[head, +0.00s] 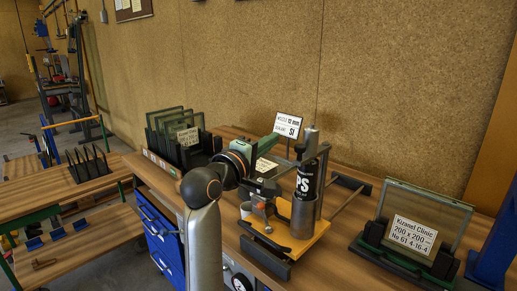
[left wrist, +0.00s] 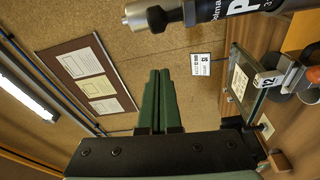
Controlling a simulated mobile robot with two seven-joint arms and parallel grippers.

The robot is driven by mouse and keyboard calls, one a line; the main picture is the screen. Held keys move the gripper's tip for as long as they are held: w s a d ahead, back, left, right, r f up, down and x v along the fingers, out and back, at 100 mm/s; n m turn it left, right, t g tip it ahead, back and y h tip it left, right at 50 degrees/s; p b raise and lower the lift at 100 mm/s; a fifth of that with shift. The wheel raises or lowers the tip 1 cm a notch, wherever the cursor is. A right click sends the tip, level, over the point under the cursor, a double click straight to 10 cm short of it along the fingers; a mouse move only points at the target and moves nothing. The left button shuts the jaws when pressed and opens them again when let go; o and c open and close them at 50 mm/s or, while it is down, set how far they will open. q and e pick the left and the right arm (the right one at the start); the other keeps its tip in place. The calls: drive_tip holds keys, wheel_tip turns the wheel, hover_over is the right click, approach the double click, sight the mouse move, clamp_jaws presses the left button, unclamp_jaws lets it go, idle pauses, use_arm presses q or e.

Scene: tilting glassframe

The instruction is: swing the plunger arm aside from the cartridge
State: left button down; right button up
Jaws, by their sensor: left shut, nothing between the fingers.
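The cartridge (head: 307,183), dark with white lettering, stands upright in a holder on an orange-brown base. A grey metal top piece and bracket (head: 322,151), seemingly the plunger arm, sit at its upper end; its exact position is hard to tell. In the left wrist view, turned on its side, the dark cartridge (left wrist: 203,12) shows at the top edge with a silver end. My left gripper (head: 281,124) is left of and behind the cartridge top, apart from it. Its green fingers (left wrist: 158,95) are shut with nothing between them. My right gripper is out of view.
A small nozzle sign (head: 289,125) stands behind. A glass pane in a black stand (head: 412,232) is at the right, several panes (head: 178,130) at the back left. The cork wall (head: 370,90) rises behind the bench.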

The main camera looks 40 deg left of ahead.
sight(314, 141)
use_arm(q)
drive_tip(key=shift+w+d+f, duration=0.15)
drive_tip(key=shift+w+d, duration=0.05)
drive_tip(key=shift+d, duration=0.7)
drive_tip(key=shift+w+d+f, duration=0.1)
drive_tip(key=shift+w+d, duration=0.1)
drive_tip(key=shift+d, duration=0.7)
